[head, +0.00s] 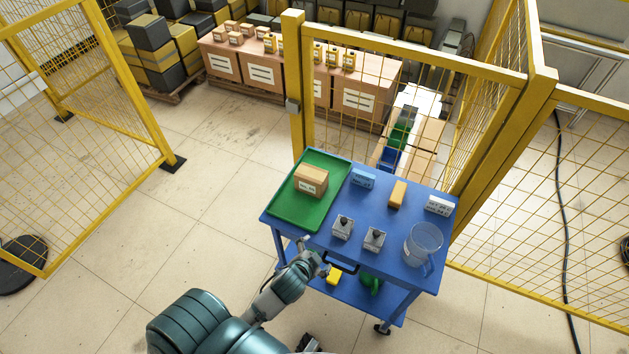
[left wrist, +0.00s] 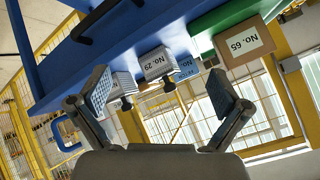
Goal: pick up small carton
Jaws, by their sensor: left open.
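The small carton (head: 311,180) is a brown cardboard box with a white label, lying on the green tray (head: 289,207) at the left end of the blue cart. In the left wrist view the carton (left wrist: 232,58) shows upper right, reading No. 65, beside the tray (left wrist: 222,18). My left gripper (head: 314,256) is at the cart's near edge, below and apart from the carton. In the left wrist view the gripper (left wrist: 161,88) has its fingers spread, with nothing held between them. My right gripper is not seen.
The blue cart (head: 320,240) also holds two grey knobbed blocks (head: 343,229) (head: 374,240), a blue box (head: 363,178), an orange box (head: 398,194), a white box (head: 438,205) and a clear jug (head: 423,243). A black handle (head: 342,265) is near my gripper. Yellow fencing (head: 420,62) stands behind.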

